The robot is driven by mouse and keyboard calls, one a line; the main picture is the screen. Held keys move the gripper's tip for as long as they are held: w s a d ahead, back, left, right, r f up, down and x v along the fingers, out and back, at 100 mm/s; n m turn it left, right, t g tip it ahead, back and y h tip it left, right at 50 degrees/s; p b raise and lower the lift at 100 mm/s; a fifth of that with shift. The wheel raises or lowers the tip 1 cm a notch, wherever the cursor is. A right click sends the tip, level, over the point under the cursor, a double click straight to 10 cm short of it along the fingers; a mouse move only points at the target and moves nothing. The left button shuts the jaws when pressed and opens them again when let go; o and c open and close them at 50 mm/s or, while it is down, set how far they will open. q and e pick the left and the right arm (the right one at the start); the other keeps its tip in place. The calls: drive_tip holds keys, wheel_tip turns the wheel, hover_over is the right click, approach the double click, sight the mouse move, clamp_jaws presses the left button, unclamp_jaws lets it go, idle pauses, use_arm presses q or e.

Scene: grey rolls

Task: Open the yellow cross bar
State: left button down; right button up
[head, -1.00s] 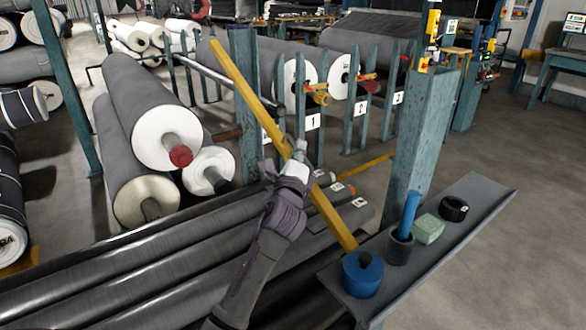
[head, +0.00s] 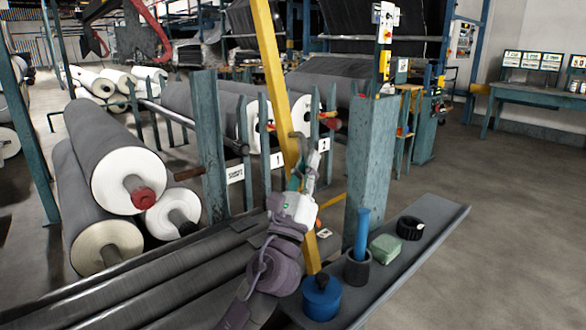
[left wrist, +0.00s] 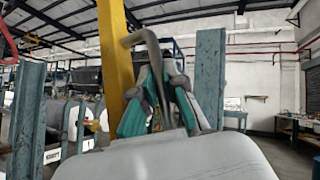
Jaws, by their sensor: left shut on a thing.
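The yellow cross bar (head: 272,60) stands steeply in the head view, leaning slightly left. Its lower end reaches down behind the blue pot on the shelf, and its top leaves the picture. In the left wrist view the bar (left wrist: 115,55) rises at the left, with a bent grey handle (left wrist: 150,40) beside it. My left gripper (head: 299,172) is at the bar's right side, shut on this handle. In the left wrist view its green-padded fingers (left wrist: 163,80) close around the handle's lower part, which they partly hide. My right gripper is not in view.
A grey shelf (head: 433,232) carries a blue pot (head: 321,299), a dark cup with a blue stick (head: 361,240), a green block (head: 385,248) and a black ring (head: 411,228). A teal post (head: 369,160) stands behind it. Large grey rolls (head: 110,145) lie left. Floor at right is clear.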

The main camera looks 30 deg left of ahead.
use_arm(q)
drive_tip(key=shift+s+d+m+h, duration=0.3)
drive_tip(key=shift+d+m+h, duration=0.4)
drive_tip(key=shift+d, duration=0.1)
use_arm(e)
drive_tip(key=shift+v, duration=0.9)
use_arm(q)
drive_tip(key=shift+y, duration=0.3)
drive_tip(key=c, duration=1.5)
unclamp_jaws()
drive_tip(key=shift+s+f, duration=0.1)
